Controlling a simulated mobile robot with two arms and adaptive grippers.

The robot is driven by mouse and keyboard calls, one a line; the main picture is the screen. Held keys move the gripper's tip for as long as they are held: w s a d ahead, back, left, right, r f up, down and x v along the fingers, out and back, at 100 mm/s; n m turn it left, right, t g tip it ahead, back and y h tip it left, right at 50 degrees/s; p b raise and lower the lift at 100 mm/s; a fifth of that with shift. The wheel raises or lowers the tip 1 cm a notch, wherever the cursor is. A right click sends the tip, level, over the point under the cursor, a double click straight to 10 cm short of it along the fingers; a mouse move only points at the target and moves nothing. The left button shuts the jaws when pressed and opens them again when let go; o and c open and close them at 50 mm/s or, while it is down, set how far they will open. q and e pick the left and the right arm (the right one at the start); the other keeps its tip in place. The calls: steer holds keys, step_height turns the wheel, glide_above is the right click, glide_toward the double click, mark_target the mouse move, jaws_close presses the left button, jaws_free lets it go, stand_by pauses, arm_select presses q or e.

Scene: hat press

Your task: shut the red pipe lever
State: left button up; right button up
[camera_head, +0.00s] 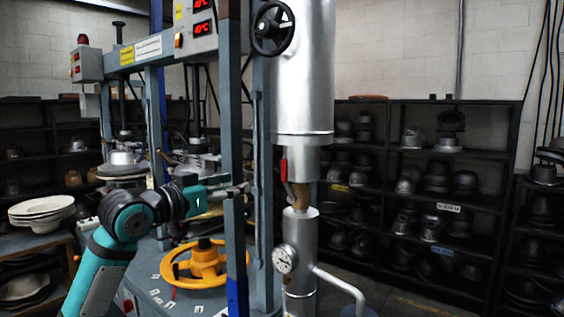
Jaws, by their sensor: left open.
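The red pipe lever (284,169) is small and stands roughly upright at the left side of a brass valve fitting (302,194). The fitting joins the wide silver pipe (302,80) above to the narrower pipe (299,240) below. My left gripper (240,188) is open, to the left of the lever and a little lower in the picture. It appears empty and apart from the lever. A blue-grey press post partly overlaps the gripper area. My right gripper is not in view.
Press posts (233,110) stand between my left arm and the pipe. A yellow handwheel (204,262) lies below the gripper. A pressure gauge (285,259) and a bent side pipe (340,285) sit lower. Dark shelves (480,203) with hat moulds stand behind.

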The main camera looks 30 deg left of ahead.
arm_select(q)
steer(key=r, duration=0.1)
steer(key=p, duration=0.9)
glide_toward(283, 169)
steer(key=w, duration=0.8)
steer(key=shift+w+d+r, duration=0.15)
steer(key=shift+w+d, duration=0.15)
steer(key=shift+w, duration=0.3)
steer(key=shift+w+d, duration=0.1)
jaws_close()
